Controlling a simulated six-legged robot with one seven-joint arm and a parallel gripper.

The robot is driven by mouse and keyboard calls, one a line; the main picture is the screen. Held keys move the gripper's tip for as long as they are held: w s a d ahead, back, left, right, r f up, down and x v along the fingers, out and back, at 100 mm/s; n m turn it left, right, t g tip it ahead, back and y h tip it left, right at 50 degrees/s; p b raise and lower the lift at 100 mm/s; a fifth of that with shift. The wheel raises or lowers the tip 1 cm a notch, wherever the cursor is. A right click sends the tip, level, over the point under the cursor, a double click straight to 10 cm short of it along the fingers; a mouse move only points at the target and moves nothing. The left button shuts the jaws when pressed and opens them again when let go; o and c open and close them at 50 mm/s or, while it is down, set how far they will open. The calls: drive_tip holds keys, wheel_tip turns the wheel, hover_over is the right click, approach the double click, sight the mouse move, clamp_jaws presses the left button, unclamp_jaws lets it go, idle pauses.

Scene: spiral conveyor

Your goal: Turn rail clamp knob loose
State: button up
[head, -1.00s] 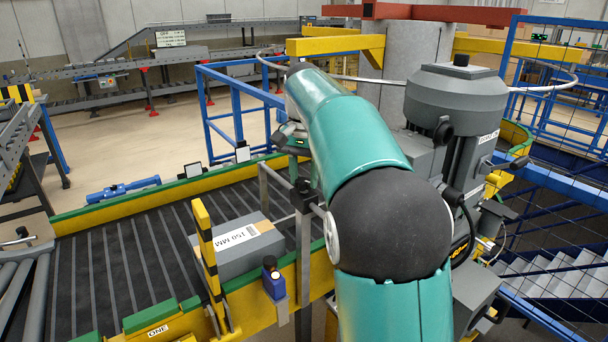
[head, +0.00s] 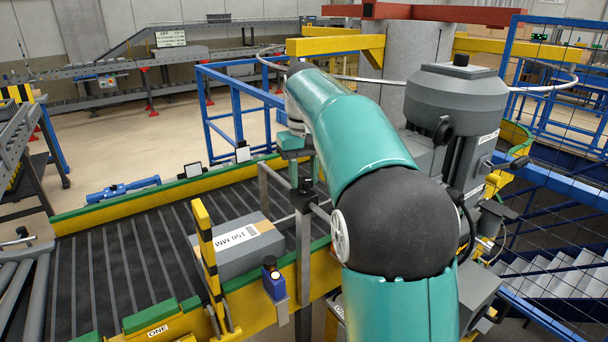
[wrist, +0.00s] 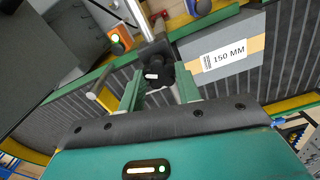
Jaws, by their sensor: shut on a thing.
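The black rail clamp knob (wrist: 154,75) sits at the end of a metal post (wrist: 148,28) in the wrist view. My gripper (wrist: 158,84) has its two green fingers on either side of it and is shut on it. In the head view the black clamp (head: 305,186) shows on the upright post beside the conveyor. My wrist is above and slightly left of it there, and the fingertips are hard to make out. How far the knob has turned cannot be told.
A grey box labelled 150 MM (head: 235,246) lies on the dark conveyor (head: 130,265), close to the post. A yellow-black striped post (head: 206,250) and a blue sensor (head: 273,280) stand near it. A grey motor (head: 455,110) stands right of my arm.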

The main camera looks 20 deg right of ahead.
sight(304, 180)
drive_tip(key=shift+n, duration=0.3)
drive_tip(key=o, duration=1)
drive_tip(key=shift+c, duration=0.2)
wheel_tip(304, 180, up, 14)
drive_tip(key=shift+f, duration=0.1)
idle(0.4)
